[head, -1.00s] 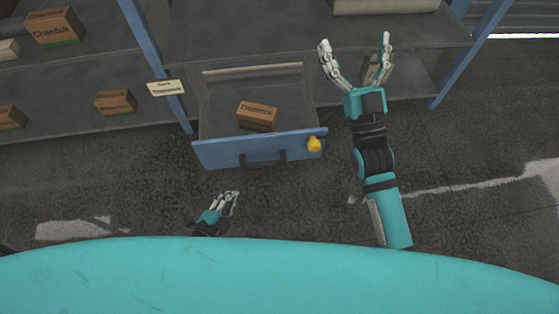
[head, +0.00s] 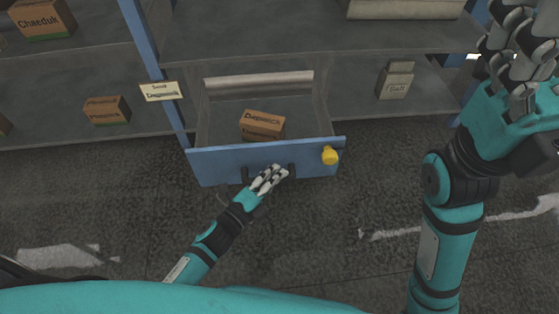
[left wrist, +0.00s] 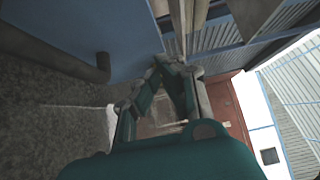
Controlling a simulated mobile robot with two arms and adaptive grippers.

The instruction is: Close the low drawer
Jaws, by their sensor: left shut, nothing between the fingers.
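The low drawer is pulled out, with its blue front (head: 218,165) toward me. It carries a dark handle (head: 291,171) and a yellow knob (head: 330,156). A brown box (head: 263,125) lies inside. My left gripper (head: 277,172) is shut and empty at the drawer front, over the handle area; I cannot tell if it touches. In the left wrist view its fingertips (left wrist: 170,66) are close beside the blue front (left wrist: 120,38), with the handle (left wrist: 70,66) to the left. My right gripper (head: 518,50) is raised at the upper right, away from the drawer; its finger opening is unclear.
A blue-posted shelf holds brown boxes at left (head: 107,110) and (head: 43,19), and a pale bag (head: 396,80) right of the drawer. A label plate (head: 160,91) hangs on the post. Dark floor (head: 330,230) in front is clear.

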